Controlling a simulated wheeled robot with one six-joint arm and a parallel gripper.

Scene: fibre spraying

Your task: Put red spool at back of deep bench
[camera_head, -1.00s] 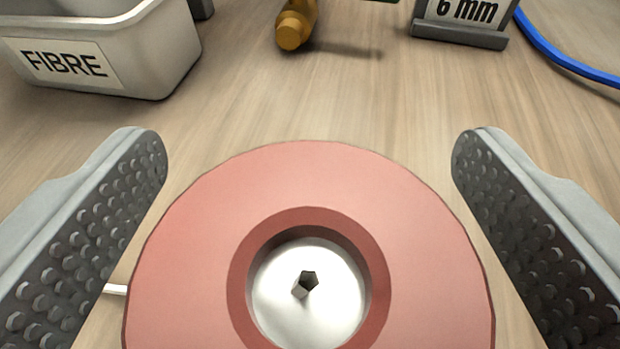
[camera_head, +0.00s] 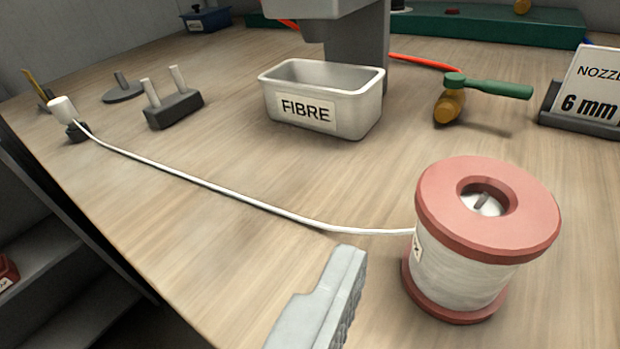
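The red spool (camera_head: 486,210), with red flanges and white fibre wound between them, stands upright on the wooden deep bench (camera_head: 230,245) at the right. A white strand runs from it across the bench to a small white-topped post (camera_head: 62,110) at the left edge. One grey finger of my gripper (camera_head: 325,300) shows at the bottom, left of the spool and with a visible gap to it. The other finger is not visible. The gripper is open, not closed on the spool.
A FIBRE bin (camera_head: 362,105) stands behind, before a grey column (camera_head: 358,45). A green-handled tool (camera_head: 490,88) and a 6 mm nozzle sign (camera_head: 590,90) lie behind the spool. A two-pin block (camera_head: 174,108) stands left. A green board (camera_head: 490,24) and blue box (camera_head: 206,20) are at the back.

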